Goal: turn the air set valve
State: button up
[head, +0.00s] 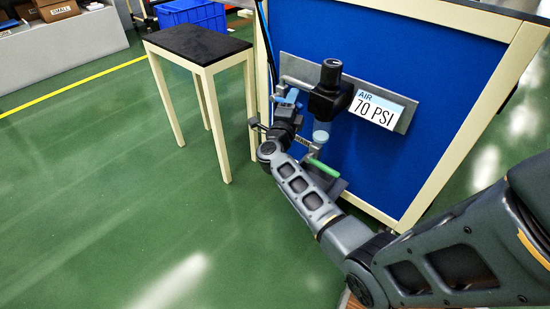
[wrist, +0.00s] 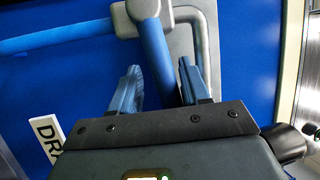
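The air set assembly is on a grey plate (head: 408,119) on a blue panel, with a black-capped regulator (head: 329,88) and a sign (head: 376,108) reading "AIR 70 PSI". A blue valve handle (head: 291,96) is at its left, and a green handle (head: 323,167) is below. My gripper (head: 287,106) is at the blue handle, partly hidden by my wrist. In the wrist view, the blue lever (wrist: 154,48) runs from a grey hub down between the two fingers of my gripper (wrist: 162,80). The fingers stand apart, and neither clearly presses on the lever.
A small black-topped table (head: 196,45) stands left of the panel, with a blue crate (head: 190,14) behind it. A blue pipe-like bar (wrist: 55,38) and a white label (wrist: 47,136) show left of my gripper. The green floor at left is clear.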

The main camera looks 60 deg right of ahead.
jog(key=s+a+r+n+t+y+p, duration=0.2)
jog(key=s+a+r+n+t+p, duration=0.1)
jog(key=a, duration=0.7)
jog(key=s+a+r+n+t+y+p, duration=0.2)
jog(key=s+a+r+n+t+p, duration=0.1)
jog(key=a, duration=0.7)
jog(key=s+a+r+n+t+y+p, duration=0.2)
jog(key=s+a+r+n+t+p, duration=0.1)
jog(key=a+n+t+p, duration=0.3)
jog(key=a+r+n+p, duration=0.1)
jog(key=a+n+p, duration=0.1)
jog(key=a, duration=0.2)
jog(key=shift+s+r, duration=0.15)
jog(key=shift+r, duration=0.25)
